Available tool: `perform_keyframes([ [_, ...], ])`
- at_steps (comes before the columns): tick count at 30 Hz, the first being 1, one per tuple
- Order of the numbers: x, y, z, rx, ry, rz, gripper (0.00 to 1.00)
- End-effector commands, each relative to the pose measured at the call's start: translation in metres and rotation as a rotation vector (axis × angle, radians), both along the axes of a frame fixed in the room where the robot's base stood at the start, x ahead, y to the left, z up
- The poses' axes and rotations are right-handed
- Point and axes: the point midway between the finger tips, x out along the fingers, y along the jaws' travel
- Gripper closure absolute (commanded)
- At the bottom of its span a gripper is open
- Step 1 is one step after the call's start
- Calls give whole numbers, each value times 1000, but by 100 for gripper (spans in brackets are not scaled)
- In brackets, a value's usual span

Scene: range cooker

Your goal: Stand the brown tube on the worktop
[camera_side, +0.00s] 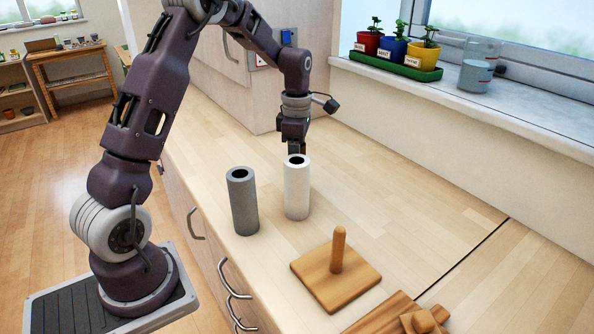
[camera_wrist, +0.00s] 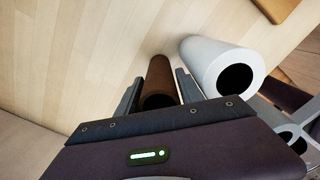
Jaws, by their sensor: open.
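The brown tube (camera_wrist: 158,75) shows in the wrist view with its dark open end towards the camera. It appears to stand upright on the worktop (camera_side: 400,190). My gripper (camera_wrist: 158,92) is open, with one finger on each side of the brown tube; I cannot tell whether either finger touches it. In the side view my gripper (camera_side: 294,148) points down behind the white tube, and the brown tube is hidden there.
A white tube (camera_side: 297,190) stands close beside my gripper, and also shows in the wrist view (camera_wrist: 215,60). A grey tube (camera_side: 243,205) stands to its left. A wooden peg base (camera_side: 318,281) lies nearer the camera. The worktop to the right is clear.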

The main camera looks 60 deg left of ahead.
Motion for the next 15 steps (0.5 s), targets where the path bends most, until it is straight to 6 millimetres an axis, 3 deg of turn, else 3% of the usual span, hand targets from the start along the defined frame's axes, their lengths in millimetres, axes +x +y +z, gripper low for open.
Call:
perform_keyframes([
  [5, 0, 0, 0, 1, -1, 0, 56],
  [12, 0, 0, 0, 1, -1, 0, 99],
  [15, 0, 0, 0, 1, -1, 0, 100],
])
